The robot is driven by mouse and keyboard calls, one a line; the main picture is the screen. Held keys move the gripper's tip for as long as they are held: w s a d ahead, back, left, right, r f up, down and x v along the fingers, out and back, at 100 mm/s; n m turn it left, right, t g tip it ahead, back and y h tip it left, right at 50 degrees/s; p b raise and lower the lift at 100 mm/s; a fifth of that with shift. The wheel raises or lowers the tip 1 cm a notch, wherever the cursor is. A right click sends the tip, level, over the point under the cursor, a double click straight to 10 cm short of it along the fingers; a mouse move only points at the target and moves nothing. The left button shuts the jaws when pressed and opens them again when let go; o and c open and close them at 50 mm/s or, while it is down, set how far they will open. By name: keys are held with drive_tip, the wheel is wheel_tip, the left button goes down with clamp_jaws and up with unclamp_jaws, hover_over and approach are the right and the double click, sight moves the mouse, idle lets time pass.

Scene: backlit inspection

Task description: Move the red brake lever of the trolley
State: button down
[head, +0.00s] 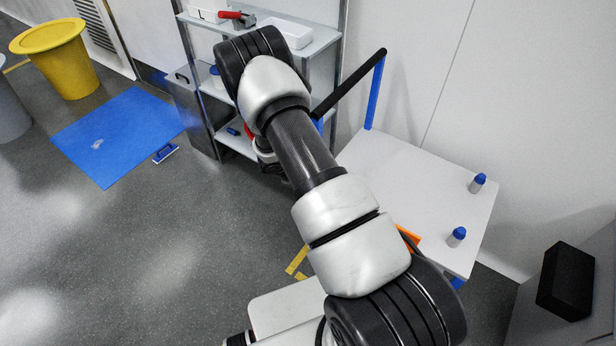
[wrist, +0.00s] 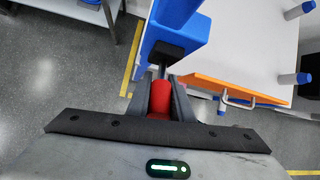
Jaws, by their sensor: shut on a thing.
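The trolley (head: 420,190) has a white top, blue posts and a black push handle (head: 350,85) in the head view. In the wrist view its white top (wrist: 240,50) fills the upper right, with a blue part (wrist: 180,35) just ahead of my gripper. The red brake lever (wrist: 160,103) shows below a dark bracket on this blue part. My gripper (wrist: 161,88) is shut on the lever, with one dark finger on each side. In the head view my arm hides the gripper and the lever.
Blue-capped bottles (head: 478,183) stand on the trolley top. An orange panel with a metal handle (wrist: 235,100) is right of my gripper. A metal shelf unit (head: 325,42) stands behind my arm.

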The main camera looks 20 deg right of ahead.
idle(0.3)
drive_tip(key=c, duration=1.8)
unclamp_jaws()
drive_tip(key=shift+c, duration=0.2)
drive_tip(key=shift+r, duration=0.1)
drive_tip(key=p+v, duration=0.1)
drive_tip(key=v, duration=1.6)
drive_tip(key=shift+r, duration=0.25)
drive_tip(key=shift+d, duration=0.1)
